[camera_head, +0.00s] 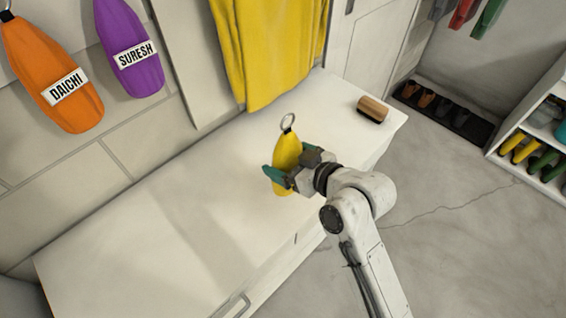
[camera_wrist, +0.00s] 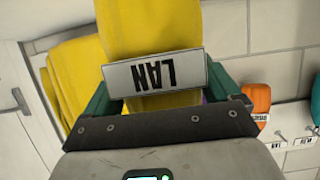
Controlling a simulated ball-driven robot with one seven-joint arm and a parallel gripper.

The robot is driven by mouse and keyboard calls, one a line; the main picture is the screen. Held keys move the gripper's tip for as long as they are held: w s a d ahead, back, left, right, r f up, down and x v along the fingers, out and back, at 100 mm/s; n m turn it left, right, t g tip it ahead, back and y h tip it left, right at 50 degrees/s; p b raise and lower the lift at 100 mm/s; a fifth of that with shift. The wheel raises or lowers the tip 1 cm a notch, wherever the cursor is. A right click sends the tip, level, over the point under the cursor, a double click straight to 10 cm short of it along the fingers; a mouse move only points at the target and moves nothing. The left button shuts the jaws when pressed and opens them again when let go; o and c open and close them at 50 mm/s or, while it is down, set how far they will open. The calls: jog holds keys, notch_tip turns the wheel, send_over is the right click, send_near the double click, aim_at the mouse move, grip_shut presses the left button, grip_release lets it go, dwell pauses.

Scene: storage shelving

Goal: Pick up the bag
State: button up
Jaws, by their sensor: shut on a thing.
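The yellow bag (camera_head: 287,150) has a metal ring at its top and is upright over the white bench top. My gripper (camera_head: 284,178) is shut on it, with green fingers on either side of its lower part. In the wrist view the yellow bag (camera_wrist: 150,35) fills the space between my gripper's green fingers (camera_wrist: 165,90). A white label reading "LAN" shows upside down on it. I cannot tell whether the bag's lower end touches the bench.
The white bench (camera_head: 160,230) is mostly clear. A brown brush-like block (camera_head: 372,109) lies at its right end. A yellow cloth (camera_head: 265,45) hangs behind. Orange "DAICHI" (camera_head: 50,75) and purple "SURESH" (camera_head: 130,45) bags hang on the wall. A shoe rack (camera_head: 540,130) stands right.

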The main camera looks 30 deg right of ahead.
aim_at(293, 158)
jog(key=s+r, duration=0.1)
jog(key=r, duration=0.1)
jog(key=s+r, duration=0.2)
jog(key=shift+s+d, duration=0.1)
jog(key=shift+s, duration=0.05)
jog(key=s+r+p, duration=0.3)
jog(key=s+p, duration=0.1)
jog(key=s, duration=0.4)
jog(key=shift+s+d+r, duration=0.25)
jog(key=shift+s+r, duration=0.05)
jog(key=shift+r, duration=0.05)
